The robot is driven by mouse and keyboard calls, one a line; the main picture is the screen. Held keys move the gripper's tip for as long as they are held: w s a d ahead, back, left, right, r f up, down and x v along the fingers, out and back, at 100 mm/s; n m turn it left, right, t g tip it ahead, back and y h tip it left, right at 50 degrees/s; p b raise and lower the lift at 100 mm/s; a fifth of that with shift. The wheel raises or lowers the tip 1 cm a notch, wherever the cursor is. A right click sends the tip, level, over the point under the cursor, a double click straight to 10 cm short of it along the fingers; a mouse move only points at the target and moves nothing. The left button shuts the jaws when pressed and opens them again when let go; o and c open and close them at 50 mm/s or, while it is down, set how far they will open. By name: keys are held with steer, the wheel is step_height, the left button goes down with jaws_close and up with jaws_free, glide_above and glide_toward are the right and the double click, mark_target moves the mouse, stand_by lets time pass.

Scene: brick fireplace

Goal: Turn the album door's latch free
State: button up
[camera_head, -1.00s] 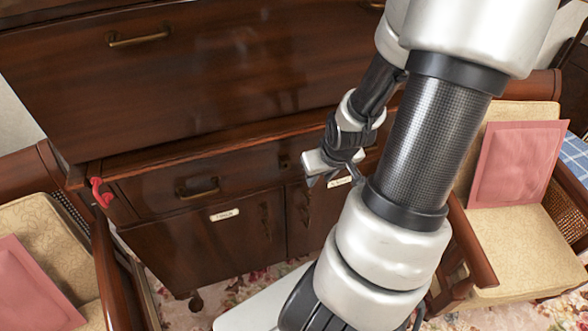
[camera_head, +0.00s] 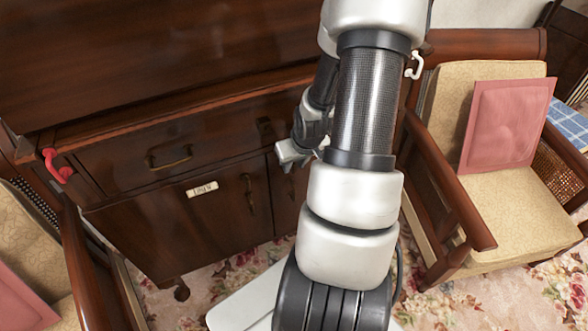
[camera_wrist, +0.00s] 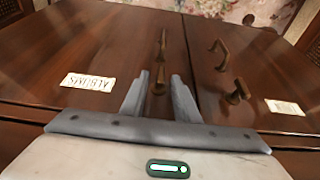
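The album door (camera_wrist: 110,40) is dark wood with a white label reading ALBUMS (camera_wrist: 88,82), upside down in the wrist view. Near the seam it has a long bar handle (camera_wrist: 162,45) and a small brass latch (camera_wrist: 158,82) below it in the picture. My gripper (camera_wrist: 161,75) is open, with its fingertips apart on either side of the latch in that picture; I cannot tell whether they touch it. In the head view, my gripper (camera_head: 289,166) is before the cabinet's right door (camera_head: 283,205), mostly hidden by my arm.
The neighbouring door bears a LINEN label (camera_head: 202,189), a handle (camera_wrist: 220,55) and a latch (camera_wrist: 238,92). A drawer (camera_head: 140,155) lies above. A red hook (camera_head: 57,166) and a white hook (camera_head: 414,66) are at the cabinet's sides. A cushioned armchair (camera_head: 450,240) stands close on the right.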

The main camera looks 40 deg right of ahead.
steer(key=shift+w+f, duration=0.2)
steer(key=shift+f, duration=0.3)
jaws_close()
steer(key=shift+s+d+r+p, duration=0.1)
steer(key=shift+r+p, duration=0.05)
steer(key=shift+p, duration=0.25)
